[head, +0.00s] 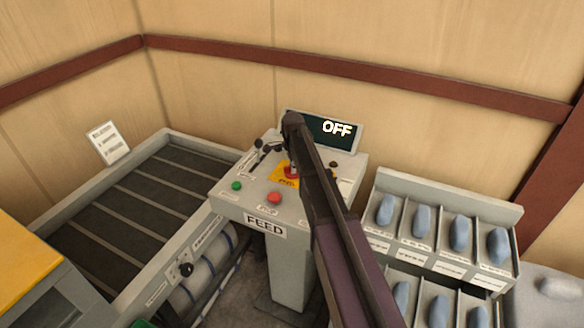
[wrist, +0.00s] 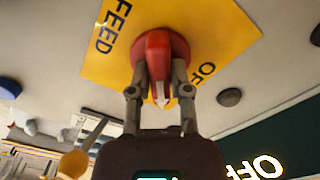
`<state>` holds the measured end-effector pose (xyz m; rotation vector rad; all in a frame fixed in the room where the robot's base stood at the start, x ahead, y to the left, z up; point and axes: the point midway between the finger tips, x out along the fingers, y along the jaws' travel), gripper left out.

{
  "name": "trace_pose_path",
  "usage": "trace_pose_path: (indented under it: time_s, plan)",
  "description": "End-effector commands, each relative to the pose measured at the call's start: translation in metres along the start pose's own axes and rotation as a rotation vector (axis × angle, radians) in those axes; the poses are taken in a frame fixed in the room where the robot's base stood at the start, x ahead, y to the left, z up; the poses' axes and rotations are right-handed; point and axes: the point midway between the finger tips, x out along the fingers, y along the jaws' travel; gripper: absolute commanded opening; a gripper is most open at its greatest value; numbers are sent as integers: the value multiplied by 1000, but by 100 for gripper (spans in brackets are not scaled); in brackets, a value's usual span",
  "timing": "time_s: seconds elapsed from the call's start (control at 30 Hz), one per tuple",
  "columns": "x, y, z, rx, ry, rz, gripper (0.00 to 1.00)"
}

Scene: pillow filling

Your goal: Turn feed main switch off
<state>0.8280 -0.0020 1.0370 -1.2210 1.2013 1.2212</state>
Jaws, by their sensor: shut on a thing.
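The feed main switch (wrist: 153,44) is a red rotary knob on a yellow plate (wrist: 102,66) with the words FEED and OFF showing. In the wrist view my gripper (wrist: 160,88) is shut on the knob, a finger on each side of its handle. The knob's white-tipped pointer end faces down in that view, between the fingers. In the head view my gripper (head: 284,146) reaches over the FEED console (head: 318,185), and the arm hides part of the knob and plate. The console's dark display (head: 315,124) reads OFF.
The console also has a green button (head: 237,186), a red button (head: 274,198) and small levers. A conveyor (head: 120,205) lies to the left. A rack of blue pillow-like items (head: 422,221) stands to the right. A wooden wall is behind.

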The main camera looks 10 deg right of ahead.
Motion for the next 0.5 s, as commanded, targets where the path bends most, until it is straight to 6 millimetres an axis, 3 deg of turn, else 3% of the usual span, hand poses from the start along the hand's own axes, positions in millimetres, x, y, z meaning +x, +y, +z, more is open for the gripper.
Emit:
trace_pose_path:
  time_s: [0.5]
  plan:
    - [0, -1, -1, -488, 3, -1, 0]
